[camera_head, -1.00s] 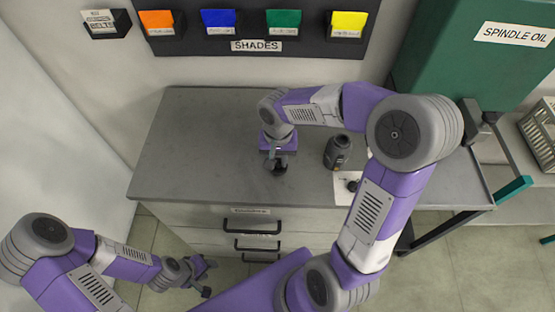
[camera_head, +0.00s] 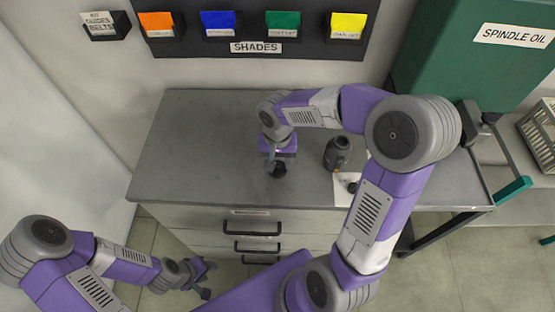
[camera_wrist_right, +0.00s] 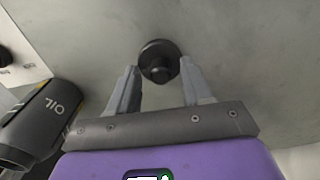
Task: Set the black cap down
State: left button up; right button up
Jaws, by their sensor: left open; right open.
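The black cap (camera_wrist_right: 158,62) lies on the grey worktop, just beyond and between the spread fingertips of my right gripper (camera_wrist_right: 158,78) in the right wrist view. In the head view the cap (camera_head: 280,171) is a small dark shape at the tips of my right gripper (camera_head: 277,163), partly hidden by it. My right gripper is open, its fingers apart on either side of the cap. My left gripper (camera_head: 207,279) is open and empty, low in front of the cabinet.
A dark oil bottle (camera_head: 337,153) stands right of my right gripper; it also shows in the right wrist view (camera_wrist_right: 38,122). A white sheet (camera_head: 343,194) with a small dark item lies near it. The worktop's left side (camera_head: 190,150) is clear.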

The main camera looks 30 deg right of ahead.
aim_at(278, 164)
notch_tip(278, 164, up, 12)
jog(key=p, duration=0.2)
jog(key=shift+p, duration=0.4)
